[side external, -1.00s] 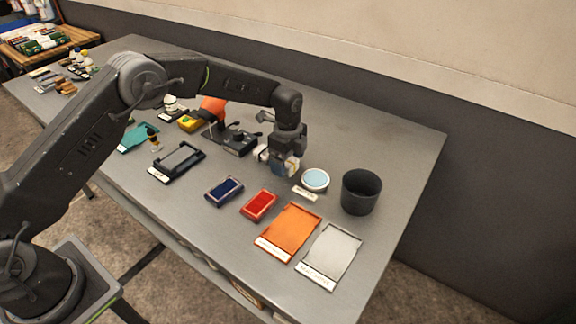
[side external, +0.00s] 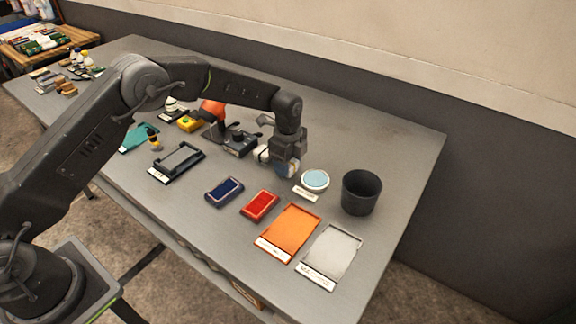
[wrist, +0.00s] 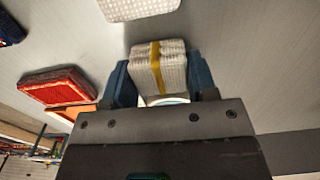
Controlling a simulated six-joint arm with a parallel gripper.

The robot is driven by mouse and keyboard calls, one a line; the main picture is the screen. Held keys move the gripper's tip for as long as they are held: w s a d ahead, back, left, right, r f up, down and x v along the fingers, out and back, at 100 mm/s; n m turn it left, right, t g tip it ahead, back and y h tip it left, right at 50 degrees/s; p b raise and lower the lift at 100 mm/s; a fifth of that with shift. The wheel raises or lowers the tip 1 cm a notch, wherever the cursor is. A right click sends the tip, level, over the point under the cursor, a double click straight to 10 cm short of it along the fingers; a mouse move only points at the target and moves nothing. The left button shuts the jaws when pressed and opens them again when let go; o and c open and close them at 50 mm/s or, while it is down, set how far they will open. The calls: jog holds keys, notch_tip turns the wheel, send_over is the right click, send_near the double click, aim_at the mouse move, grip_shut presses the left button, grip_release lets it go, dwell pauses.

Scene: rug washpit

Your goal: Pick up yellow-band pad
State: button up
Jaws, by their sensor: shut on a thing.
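The yellow-band pad (wrist: 158,70) is a white, waffle-textured block with a yellow stripe across it, between my gripper's two blue fingers in the wrist view. My gripper (side external: 286,168) is shut on it; in the side view the fingers and the wrist mostly hide the pad. In the wrist view the gripper (wrist: 160,82) has one finger on each side of the pad. I cannot tell for certain whether the pad is clear of the table. Another white textured pad (wrist: 138,8) lies at the top of the wrist view, apart from the gripper.
A round light-blue dish (side external: 315,179) and a dark bin (side external: 361,192) stand right of my gripper. A red pad (side external: 260,205), a blue pad (side external: 225,190), an orange tray (side external: 289,232) and a grey tray (side external: 331,254) lie nearer the front. A black tray (side external: 178,161) is left.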

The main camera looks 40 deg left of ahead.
jog(key=shift+r, duration=0.1)
jog(key=shift+r, duration=0.55)
notch_tip(320, 180, up, 3)
jog(key=shift+f, duration=0.2)
jog(key=s+a+r, duration=0.3)
jog(key=a+r, duration=0.4)
jog(key=a, duration=0.4)
jog(key=shift+s, duration=0.4)
